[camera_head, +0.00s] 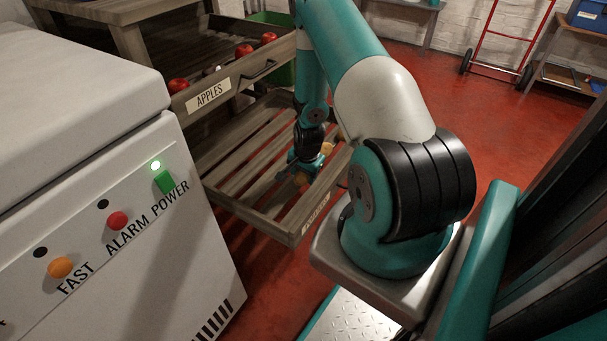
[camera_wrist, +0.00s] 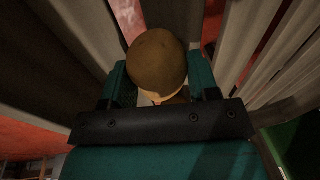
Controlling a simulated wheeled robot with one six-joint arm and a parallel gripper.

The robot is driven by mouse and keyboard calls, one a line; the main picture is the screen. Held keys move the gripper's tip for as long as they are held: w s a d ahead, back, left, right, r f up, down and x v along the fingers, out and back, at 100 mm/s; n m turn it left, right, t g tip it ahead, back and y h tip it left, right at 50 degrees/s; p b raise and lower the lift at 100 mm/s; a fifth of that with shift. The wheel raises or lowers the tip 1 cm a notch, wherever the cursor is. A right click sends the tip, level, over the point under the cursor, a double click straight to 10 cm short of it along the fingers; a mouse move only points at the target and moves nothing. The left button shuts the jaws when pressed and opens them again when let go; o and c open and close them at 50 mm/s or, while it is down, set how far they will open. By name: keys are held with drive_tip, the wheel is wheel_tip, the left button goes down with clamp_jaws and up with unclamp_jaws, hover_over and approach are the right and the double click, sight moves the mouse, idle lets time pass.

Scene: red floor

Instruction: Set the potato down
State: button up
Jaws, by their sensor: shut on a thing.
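The potato (camera_wrist: 157,60) is a brown, rounded lump in the wrist view, between the two teal fingers of my gripper (camera_wrist: 160,88). My gripper is shut on it. In the head view my gripper (camera_head: 302,176) is low over the slatted lower wooden drawer (camera_head: 240,168), near its right side. The potato is only a small tan patch there, partly hidden by the gripper. I cannot tell whether it touches the slats.
The upper drawer, labelled APPLES (camera_head: 209,95), holds several red apples and overhangs the back of the lower one. A white chest machine (camera_head: 120,210) with buttons stands close at the left. A red hand truck (camera_head: 505,40) is at the back right. Red floor is open between.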

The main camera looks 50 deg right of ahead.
sight(307, 177)
drive_tip(key=shift+f, duration=0.15)
drive_tip(key=o, duration=1)
drive_tip(key=shift+c, duration=0.2)
wheel_tip(307, 177, up, 12)
drive_tip(key=s+a+p, duration=0.1)
drive_tip(key=s+p, duration=0.1)
drive_tip(key=p, duration=0.2)
drive_tip(key=shift+w, duration=0.1)
